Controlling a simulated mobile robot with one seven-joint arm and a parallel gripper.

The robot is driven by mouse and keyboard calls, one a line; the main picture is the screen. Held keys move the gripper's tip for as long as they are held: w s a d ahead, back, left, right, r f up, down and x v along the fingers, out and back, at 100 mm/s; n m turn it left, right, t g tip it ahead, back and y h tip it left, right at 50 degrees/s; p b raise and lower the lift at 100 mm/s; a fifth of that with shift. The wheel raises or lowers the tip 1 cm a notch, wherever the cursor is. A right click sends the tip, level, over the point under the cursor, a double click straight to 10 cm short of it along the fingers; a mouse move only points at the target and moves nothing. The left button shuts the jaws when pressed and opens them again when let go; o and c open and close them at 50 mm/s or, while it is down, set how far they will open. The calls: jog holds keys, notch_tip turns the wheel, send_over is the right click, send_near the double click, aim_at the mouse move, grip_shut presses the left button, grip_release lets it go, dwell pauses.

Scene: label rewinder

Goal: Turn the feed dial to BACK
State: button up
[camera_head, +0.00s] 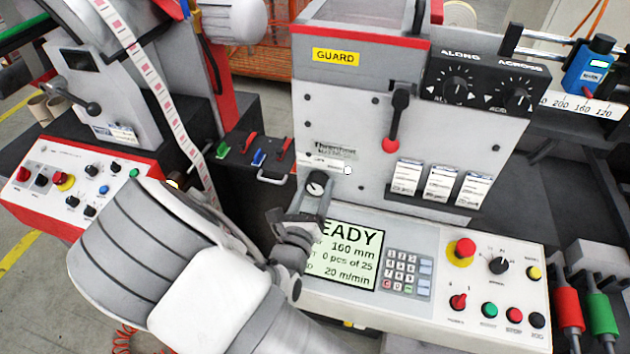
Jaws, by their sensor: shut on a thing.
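A black dial with a pale pointer mark (317,183) sits low on the machine's grey front plate, just above the display. Small lettering beside it is too small to read, so I cannot read the FEED or BACK marks. My gripper (312,203) comes up from the lower left and is shut on this dial. The fingers cover its lower part, and the arm hides the left end of the display (345,255), which reads "EADY", 160 mm, 0 pcs of 25 and 20 m/min.
A lever with a red ball (390,145) hangs right of the dial. The ALONG and ACROSS dials (455,90) sit above it. A keypad (405,270), a red emergency button (465,248) and other knobs line the lower panel. A paper label web (150,75) runs down at left.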

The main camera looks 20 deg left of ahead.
jog(key=shift+r+n+p, duration=0.1)
jog(key=shift+n+p, duration=0.5)
jog(key=shift+n, duration=0.2)
jog(key=o, duration=1.4)
jog(key=s, duration=0.5)
jog(key=s+d+b, duration=0.1)
jog(key=s, duration=0.5)
jog(key=s+d, duration=0.1)
jog(key=s, duration=0.5)
jog(key=shift+s+b, duration=0.15)
jog(key=shift+b, duration=0.2)
